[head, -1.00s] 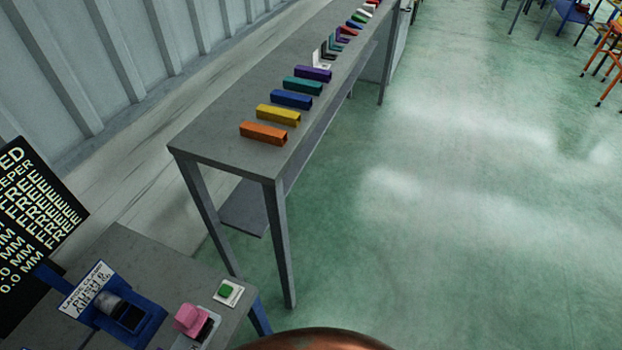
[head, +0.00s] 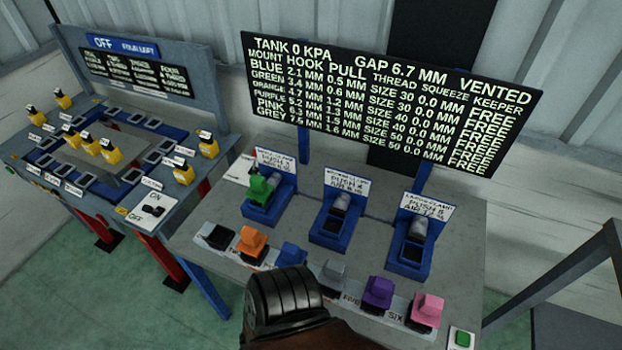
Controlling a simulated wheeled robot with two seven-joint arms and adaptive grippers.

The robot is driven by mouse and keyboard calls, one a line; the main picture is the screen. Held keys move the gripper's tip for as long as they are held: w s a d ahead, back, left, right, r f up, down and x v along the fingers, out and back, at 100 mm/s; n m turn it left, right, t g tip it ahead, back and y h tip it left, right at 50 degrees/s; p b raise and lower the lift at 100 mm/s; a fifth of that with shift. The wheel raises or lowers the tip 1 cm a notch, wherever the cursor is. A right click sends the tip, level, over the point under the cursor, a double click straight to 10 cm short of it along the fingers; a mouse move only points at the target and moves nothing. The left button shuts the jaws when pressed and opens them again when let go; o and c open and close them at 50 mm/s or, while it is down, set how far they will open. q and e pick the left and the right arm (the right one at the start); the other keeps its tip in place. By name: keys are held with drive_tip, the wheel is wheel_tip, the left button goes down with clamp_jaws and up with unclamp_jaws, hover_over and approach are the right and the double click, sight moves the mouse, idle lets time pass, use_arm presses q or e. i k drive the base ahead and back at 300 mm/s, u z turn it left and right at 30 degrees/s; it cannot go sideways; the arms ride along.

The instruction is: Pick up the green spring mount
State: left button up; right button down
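The green spring mount (head: 262,187) sits in the leftmost of three blue clamp stations (head: 272,208) on the grey bench, below a white label card. It stands apart from the front row of mounts. A dark, ribbed part of my own arm shows at the bottom centre, in front of the bench, and hides part of the bench front. Neither gripper's fingers show in the head view, and nothing of mine touches the green mount.
Orange (head: 252,242), blue (head: 291,256), grey (head: 332,271), purple (head: 378,292) and pink (head: 426,310) mounts line the bench front. A black display board (head: 385,100) stands behind. A second bench (head: 110,150) with yellow items is at left. A grey table edge is at right.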

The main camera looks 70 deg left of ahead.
sight(259, 192)
drive_tip(key=u, duration=2.95)
drive_tip(key=k, duration=0.15)
drive_tip(key=z, duration=0.05)
